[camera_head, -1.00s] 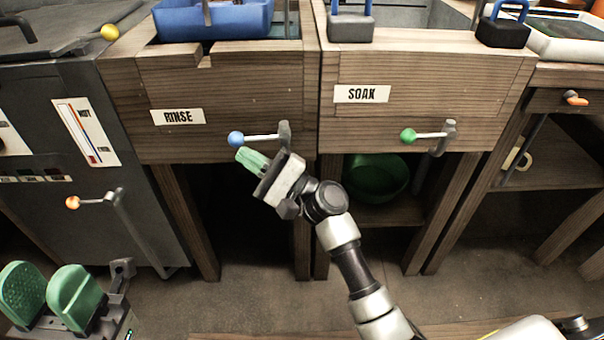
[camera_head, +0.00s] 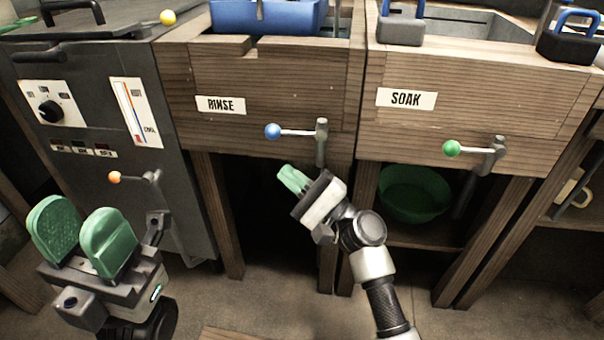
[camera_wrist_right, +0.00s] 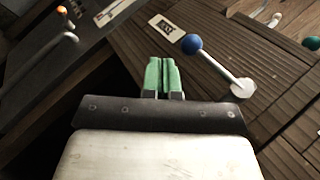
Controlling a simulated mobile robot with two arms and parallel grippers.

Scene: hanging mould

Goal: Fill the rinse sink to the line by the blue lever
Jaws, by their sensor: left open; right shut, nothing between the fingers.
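The rinse sink (camera_head: 268,88) is a wooden cabinet with a RINSE label. Its blue-knobbed lever (camera_head: 295,133) sticks out to the left from a metal post on the sink's front; the blue knob (camera_wrist_right: 192,43) also shows in the right wrist view. My right gripper (camera_head: 290,179) is shut and empty, below the blue knob and apart from it. In the right wrist view its green fingers (camera_wrist_right: 162,76) are together, left of the lever. My left gripper (camera_head: 84,238) is open and empty at the lower left. The water and the fill line are not visible.
A blue tub (camera_head: 265,16) sits at the rinse sink's top. The soak sink (camera_head: 470,100) has a green-knobbed lever (camera_head: 452,148) to the right. A grey machine (camera_head: 95,110) with an orange-knobbed lever (camera_head: 115,177) stands left. A green bowl (camera_head: 412,196) is on a shelf below.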

